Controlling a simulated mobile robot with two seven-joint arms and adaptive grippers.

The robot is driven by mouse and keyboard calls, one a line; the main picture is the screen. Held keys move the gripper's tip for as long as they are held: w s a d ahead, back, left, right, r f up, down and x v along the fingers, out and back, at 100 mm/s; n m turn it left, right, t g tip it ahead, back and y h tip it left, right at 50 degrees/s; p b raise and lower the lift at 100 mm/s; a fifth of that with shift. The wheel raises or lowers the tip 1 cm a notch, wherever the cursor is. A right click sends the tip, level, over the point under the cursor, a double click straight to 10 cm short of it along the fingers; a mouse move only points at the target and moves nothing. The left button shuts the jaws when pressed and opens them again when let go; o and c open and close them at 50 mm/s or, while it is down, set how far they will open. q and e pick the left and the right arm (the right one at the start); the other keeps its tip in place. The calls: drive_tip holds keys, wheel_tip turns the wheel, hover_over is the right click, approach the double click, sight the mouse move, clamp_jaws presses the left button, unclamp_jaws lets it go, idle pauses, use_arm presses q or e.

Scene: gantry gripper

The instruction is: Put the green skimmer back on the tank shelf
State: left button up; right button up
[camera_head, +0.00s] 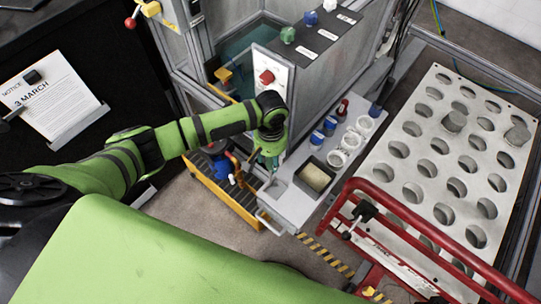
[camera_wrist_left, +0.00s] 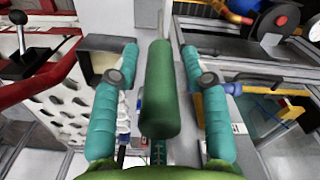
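The green skimmer shows in the left wrist view as a dark green, rounded handle (camera_wrist_left: 160,88) between my left gripper's teal fingers (camera_wrist_left: 160,65). Gaps show on both sides of the handle, so the fingers look open around it, not closed on it. In the head view my left gripper (camera_head: 270,160) points down at the left end of the grey tank shelf (camera_head: 290,203). The skimmer's lower part is hidden, and I cannot tell whether it rests on the shelf. My right gripper is not in view.
The shelf holds white cups (camera_head: 337,158), blue-capped jars (camera_head: 317,137) and a square tray (camera_head: 315,177). A red rail (camera_head: 430,225) and a perforated white plate (camera_head: 420,140) stand to the right. A yellow bin (camera_head: 222,192) sits below left.

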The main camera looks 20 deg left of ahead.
use_arm(q)
wheel_tip(320, 180, up, 12)
drive_tip(key=shift+w+r+b, duration=0.1)
drive_tip(key=shift+r+b, duration=0.1)
drive_tip(key=shift+b, duration=0.25)
idle(0.4)
